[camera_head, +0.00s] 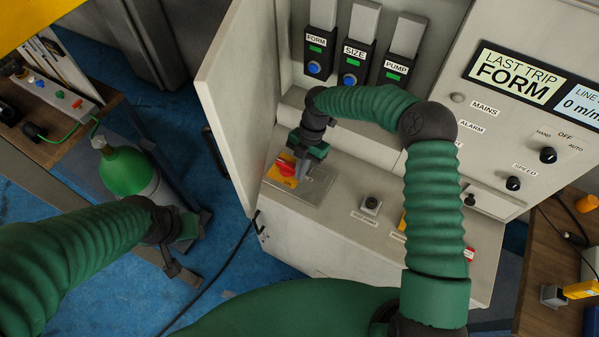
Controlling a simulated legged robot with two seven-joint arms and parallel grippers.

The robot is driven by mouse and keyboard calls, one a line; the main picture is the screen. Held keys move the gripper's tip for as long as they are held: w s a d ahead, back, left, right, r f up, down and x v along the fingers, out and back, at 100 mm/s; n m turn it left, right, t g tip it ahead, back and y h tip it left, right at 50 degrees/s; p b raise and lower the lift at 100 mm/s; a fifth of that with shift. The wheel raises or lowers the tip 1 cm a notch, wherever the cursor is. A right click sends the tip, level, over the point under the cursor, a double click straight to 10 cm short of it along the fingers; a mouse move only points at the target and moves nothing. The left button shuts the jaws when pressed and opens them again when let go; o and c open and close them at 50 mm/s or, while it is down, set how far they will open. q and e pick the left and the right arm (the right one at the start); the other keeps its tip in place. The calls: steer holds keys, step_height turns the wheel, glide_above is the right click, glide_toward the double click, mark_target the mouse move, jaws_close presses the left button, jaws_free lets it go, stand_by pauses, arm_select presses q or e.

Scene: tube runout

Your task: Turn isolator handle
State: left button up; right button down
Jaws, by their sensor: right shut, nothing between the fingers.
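The isolator handle (287,167) is red and sits on a yellow plate (281,181), on the grey ledge of the cabinet. My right gripper (301,172) reaches down from above and is just right of the handle. Its fingers are shut with nothing between them. Whether they touch the handle's side I cannot tell, and the gripper hides part of the handle. My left gripper (184,265) is low at the left, over the blue floor and away from the cabinet. Its fingers are too dark and small to tell their opening.
The cabinet door (235,95) stands open left of the isolator. FORM, SIZE and PUMP switches (352,60) are above the ledge. A push button (371,204) is to the right. A green gas cylinder (128,172) stands near my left arm. A black cable crosses the floor.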

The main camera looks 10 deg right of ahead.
stand_by(0.5)
steer(key=b+v, duration=0.2)
steer(key=v, duration=1.4)
steer(key=shift+w+r, duration=0.15)
steer(key=shift+r, duration=0.25)
